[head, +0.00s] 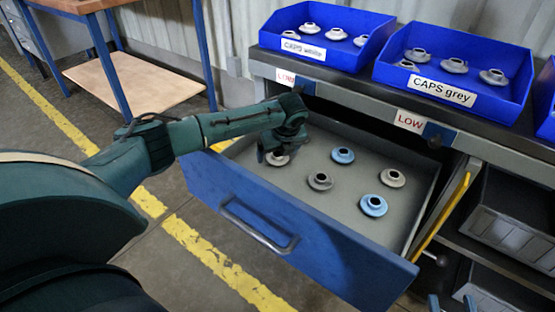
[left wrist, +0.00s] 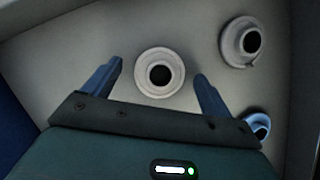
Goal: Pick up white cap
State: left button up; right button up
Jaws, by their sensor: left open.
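A pale, off-white cap (left wrist: 143,82) with a dark central hole lies on the drawer floor. In the left wrist view it is between the fingertips of my left gripper (left wrist: 158,72), with gaps on both sides. In the head view my left gripper (head: 272,150) is above this cap (head: 279,159) at the drawer's left end and partly hides it. It is open and empty. What look like the two blue fingertips of my right gripper (head: 452,302) show at the bottom edge, apart with nothing between them.
The open drawer (head: 300,205) also holds a blue cap (head: 343,155), another blue cap (head: 374,206), a grey cap (head: 320,182) and a pale cap (head: 393,178). Blue bins labelled CAPS white (head: 303,48) and CAPS grey (head: 441,90) stand above. The drawer walls surround my left gripper.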

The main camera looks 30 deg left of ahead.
pick_arm(q)
jog(key=c, duration=1.1)
jog(key=shift+o, duration=0.2)
jog(key=shift+r, duration=0.1)
